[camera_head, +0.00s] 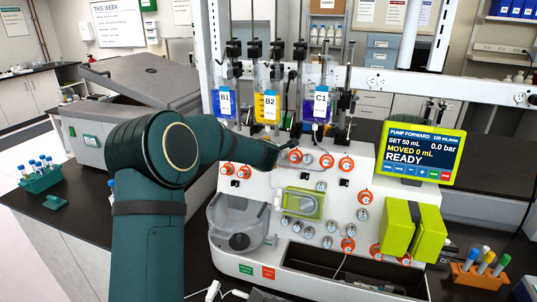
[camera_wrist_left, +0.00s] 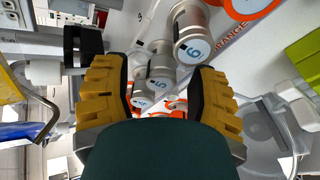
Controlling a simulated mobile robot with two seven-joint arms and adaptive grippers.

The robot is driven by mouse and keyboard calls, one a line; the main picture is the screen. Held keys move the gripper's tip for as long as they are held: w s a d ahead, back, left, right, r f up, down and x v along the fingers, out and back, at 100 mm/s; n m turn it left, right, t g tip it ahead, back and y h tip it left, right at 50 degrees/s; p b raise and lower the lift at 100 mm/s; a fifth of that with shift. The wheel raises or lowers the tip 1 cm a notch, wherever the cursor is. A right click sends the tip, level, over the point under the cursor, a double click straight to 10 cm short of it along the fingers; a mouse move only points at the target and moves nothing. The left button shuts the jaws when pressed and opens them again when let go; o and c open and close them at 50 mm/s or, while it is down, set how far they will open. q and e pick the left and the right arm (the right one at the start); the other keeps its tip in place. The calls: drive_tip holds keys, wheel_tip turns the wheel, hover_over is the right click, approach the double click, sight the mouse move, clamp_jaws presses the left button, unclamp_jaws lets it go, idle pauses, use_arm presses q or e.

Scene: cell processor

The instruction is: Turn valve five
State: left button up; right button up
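My left arm reaches in from the left in the head view, and its gripper (camera_head: 284,146) is at the upper front of the white cell processor (camera_head: 268,193), mostly hidden by the wrist. In the left wrist view the two yellow fingers with dark pads (camera_wrist_left: 158,88) are apart. I cannot tell whether a finger touches a knob. My right gripper is not in view.
Bags B1 (camera_head: 224,104), B2 (camera_head: 267,107) and C1 (camera_head: 319,105) hang above the panel. A lit screen (camera_head: 421,153) reads READY. Green blocks (camera_head: 397,229) stand at the right front. Tube racks (camera_head: 41,181) and (camera_head: 463,279) sit on the dark bench.

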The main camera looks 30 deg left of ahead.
use_arm(q)
drive_tip(key=v, duration=1.2)
idle(0.5)
drive_tip(key=d+f+m+g+h+b, duration=0.15)
drive_tip(key=d+f+m, duration=0.25)
drive_tip(key=f, duration=0.4)
drive_tip(key=d+f+m+h, duration=0.2)
drive_tip(key=d+f+m, duration=0.2)
drive_tip(key=f, duration=0.4)
drive_tip(key=s+d+f+m+g+h, duration=0.1)
drive_tip(key=s+d+f+m, duration=0.2)
drive_tip(key=f, duration=0.3)
drive_tip(key=s+d+f+m+g+h+b, duration=0.1)
drive_tip(key=s+d+f+m, duration=0.3)
drive_tip(key=s+d+f, duration=0.1)
drive_tip(key=s+d+f+m+g+h, duration=0.2)
drive_tip(key=s+d+f, duration=0.3)
drive_tip(key=f, duration=0.4)
drive_tip(key=shift+d+m, duration=0.2)
drive_tip(key=shift+m, duration=0.6)
drive_tip(key=s+d+f+m+g+h, duration=0.1)
drive_tip(key=s+d+f+m+g, duration=0.1)
drive_tip(key=s, duration=0.4)
drive_tip(key=s+d+f+m+g+h+b, duration=0.1)
drive_tip(key=s+d+f+m, duration=0.3)
drive_tip(key=s, duration=0.2)
drive_tip(key=shift+d+f+g, duration=0.3)
drive_tip(key=shift+f+g, duration=0.05)
drive_tip(key=shift+f, duration=0.05)
